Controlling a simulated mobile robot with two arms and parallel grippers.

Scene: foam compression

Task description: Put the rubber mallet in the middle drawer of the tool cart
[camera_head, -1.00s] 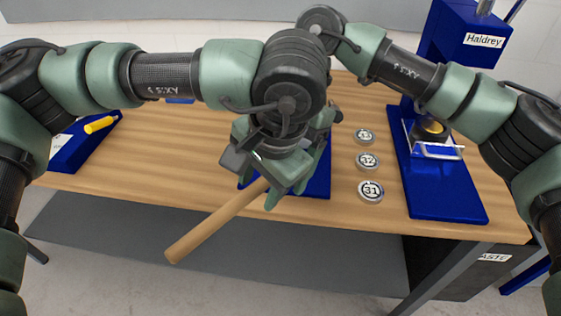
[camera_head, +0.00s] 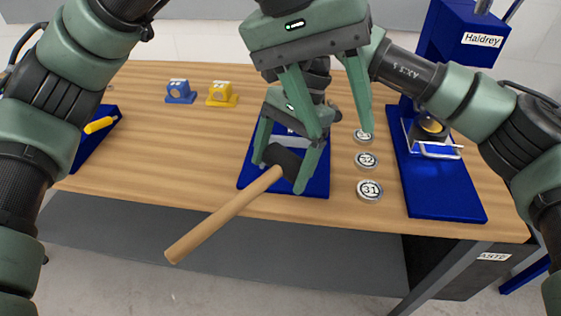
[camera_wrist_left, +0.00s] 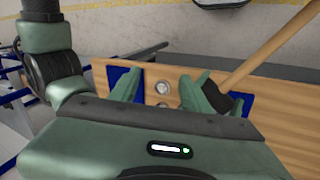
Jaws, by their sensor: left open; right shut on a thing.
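The rubber mallet has a light wooden handle (camera_head: 225,213) and a black head (camera_head: 279,157). The handle points down and left past the table's front edge. My right gripper (camera_head: 281,178) is shut on the mallet near its head, over the blue plate. My left gripper (camera_head: 342,133) is open and empty, nearer the camera and just right of the mallet head. The left wrist view shows its spread fingers (camera_wrist_left: 163,86), with the mallet handle (camera_wrist_left: 268,52) slanting at the right. The tool cart and its drawers are not in view.
A blue plate (camera_head: 318,187) lies below the grippers. Several numbered discs, one marked 31 (camera_head: 369,190), stand right of it, then a blue Haldrey press (camera_head: 445,205). Blue (camera_head: 180,92) and yellow (camera_head: 221,94) blocks stand behind.

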